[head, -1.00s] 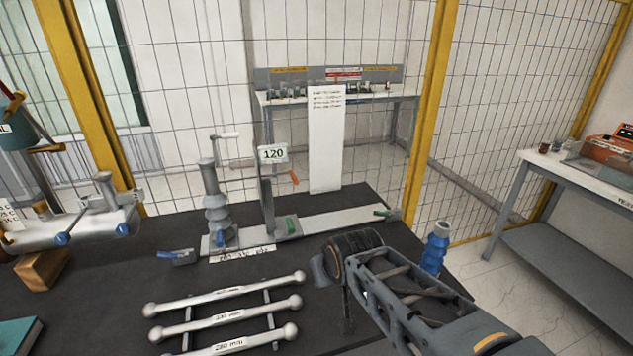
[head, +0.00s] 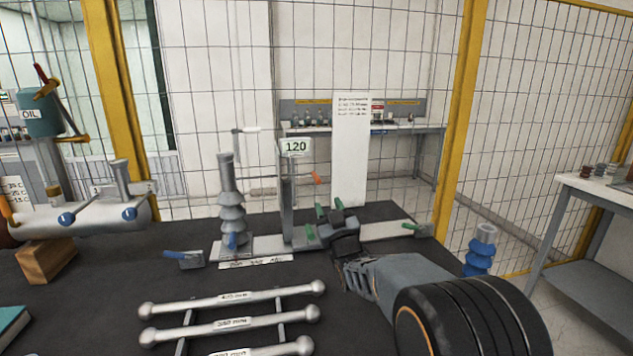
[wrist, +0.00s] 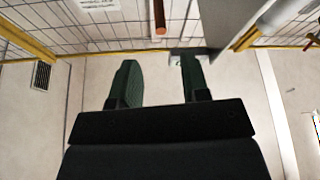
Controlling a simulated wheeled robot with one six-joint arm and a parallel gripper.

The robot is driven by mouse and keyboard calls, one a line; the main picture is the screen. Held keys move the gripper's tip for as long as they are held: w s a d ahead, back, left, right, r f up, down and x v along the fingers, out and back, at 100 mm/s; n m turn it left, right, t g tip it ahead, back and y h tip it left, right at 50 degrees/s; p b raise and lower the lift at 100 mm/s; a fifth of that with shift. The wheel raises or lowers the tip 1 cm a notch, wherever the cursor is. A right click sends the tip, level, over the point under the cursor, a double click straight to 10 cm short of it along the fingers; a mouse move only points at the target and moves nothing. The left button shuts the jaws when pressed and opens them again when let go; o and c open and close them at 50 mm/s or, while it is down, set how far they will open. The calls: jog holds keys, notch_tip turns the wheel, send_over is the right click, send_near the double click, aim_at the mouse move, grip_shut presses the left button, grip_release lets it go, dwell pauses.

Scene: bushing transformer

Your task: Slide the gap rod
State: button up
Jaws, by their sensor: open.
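The bench fixture has a grey rail (head: 386,231) with a ribbed grey bushing (head: 231,205) at its left end. Beside the bushing stands an upright post (head: 288,205) with a "120" sign (head: 296,147). A thin horizontal rod (head: 264,178) crosses near the post and ends in an orange handle (head: 316,177). I cannot tell for sure which part is the gap rod. My gripper (head: 329,208) is open, right of the post and below the orange handle. In the wrist view its two green fingers (wrist: 158,80) are apart with nothing between them; the orange handle (wrist: 158,18) shows beyond them.
Metal rods (head: 232,298) lie on a rack in front. A blue-handled clamp (head: 184,258) lies left of the rail. A blue ribbed bushing (head: 481,250) stands at right. A white sheet (head: 350,150) stands behind the rail; a mesh fence closes the back.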

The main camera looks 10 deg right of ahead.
aim_at(316, 175)
jog(key=p+x, duration=0.2)
jog(key=x, duration=1)
jog(key=shift+w, duration=0.15)
grip_shut()
